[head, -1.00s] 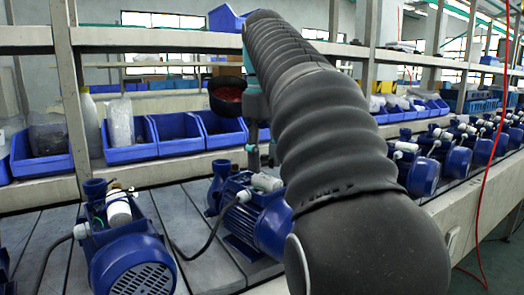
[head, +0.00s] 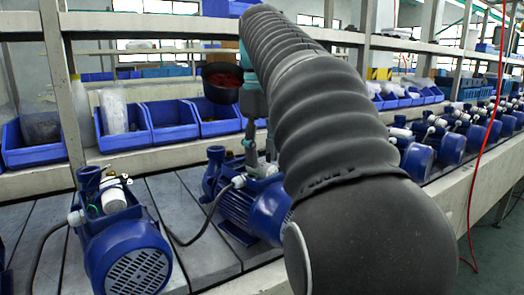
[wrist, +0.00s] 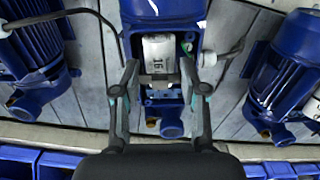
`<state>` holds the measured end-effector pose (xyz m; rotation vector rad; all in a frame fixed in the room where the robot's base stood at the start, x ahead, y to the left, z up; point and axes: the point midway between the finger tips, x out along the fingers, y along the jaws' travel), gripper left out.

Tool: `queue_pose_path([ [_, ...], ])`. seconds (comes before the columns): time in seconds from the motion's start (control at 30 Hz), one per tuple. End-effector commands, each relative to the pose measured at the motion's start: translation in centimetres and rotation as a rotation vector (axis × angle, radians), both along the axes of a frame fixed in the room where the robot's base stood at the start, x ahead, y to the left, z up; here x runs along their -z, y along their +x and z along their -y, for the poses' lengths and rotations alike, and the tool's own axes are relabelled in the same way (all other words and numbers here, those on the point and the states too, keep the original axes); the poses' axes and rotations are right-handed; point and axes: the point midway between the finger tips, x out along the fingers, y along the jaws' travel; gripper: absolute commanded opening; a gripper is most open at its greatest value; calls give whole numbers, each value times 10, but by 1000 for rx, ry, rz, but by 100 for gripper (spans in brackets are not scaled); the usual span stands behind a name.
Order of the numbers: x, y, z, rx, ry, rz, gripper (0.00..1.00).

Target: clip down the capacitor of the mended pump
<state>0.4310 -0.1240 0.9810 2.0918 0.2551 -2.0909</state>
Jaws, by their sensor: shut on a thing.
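The middle blue pump (head: 240,208) stands on the grey bench, partly hidden by my arm. In the head view my gripper (head: 258,160) reaches down onto the pump top from above. I cannot tell whether the capacitor is fully seated in its clip.
Another blue pump with a white capacitor (head: 114,200) stands to the left, and a row of pumps (head: 415,165) runs to the right. Black cables lie near the middle pump. Blue bins (head: 170,122) line the shelf behind. A red hose (head: 488,130) hangs at right.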

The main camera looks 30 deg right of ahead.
Motion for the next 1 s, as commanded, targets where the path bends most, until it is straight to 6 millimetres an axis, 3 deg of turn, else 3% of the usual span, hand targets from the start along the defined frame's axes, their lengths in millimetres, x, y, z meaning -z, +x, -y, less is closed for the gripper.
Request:
queue_pose_path([
  [1.0, 6, 0, 0, 0, 0, 0, 31],
])
